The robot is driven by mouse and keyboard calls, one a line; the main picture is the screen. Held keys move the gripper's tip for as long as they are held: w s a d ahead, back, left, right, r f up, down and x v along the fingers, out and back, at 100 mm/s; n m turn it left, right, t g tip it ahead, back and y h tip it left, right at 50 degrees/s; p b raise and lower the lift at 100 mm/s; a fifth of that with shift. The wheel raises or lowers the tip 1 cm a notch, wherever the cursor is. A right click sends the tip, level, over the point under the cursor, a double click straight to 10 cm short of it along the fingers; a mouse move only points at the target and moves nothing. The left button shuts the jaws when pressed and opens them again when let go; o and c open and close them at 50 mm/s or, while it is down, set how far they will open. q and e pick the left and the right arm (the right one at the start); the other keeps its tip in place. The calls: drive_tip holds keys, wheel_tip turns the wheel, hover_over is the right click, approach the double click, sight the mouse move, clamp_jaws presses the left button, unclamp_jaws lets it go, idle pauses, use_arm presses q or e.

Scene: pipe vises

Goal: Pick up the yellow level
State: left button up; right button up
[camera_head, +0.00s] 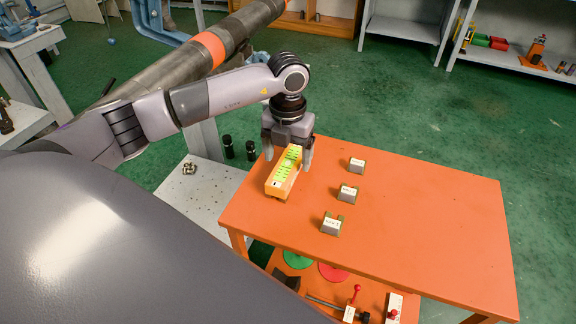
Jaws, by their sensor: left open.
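The yellow level (280,181) is a box-like bar with a bright green and yellow top. It lies near the left edge of the orange table (420,220). My left gripper (288,155) is over the far end of the level, pointing down, with its fingers apart, one on each side of it. I cannot tell whether the fingers touch the level. The gripper hides part of the level's far end. My right gripper is not in view.
The table's right side is clear. A large pipe (170,62) runs behind my left arm. Tools lie on a lower shelf (320,292).

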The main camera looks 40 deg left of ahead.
use_arm(q)
wheel_tip(320, 180, down, 2)
drive_tip(key=shift+f, duration=0.2)
drive_tip(key=shift+r, duration=0.1)
drive_tip(key=c, duration=1.5)
drive_tip(key=shift+o, duration=0.2)
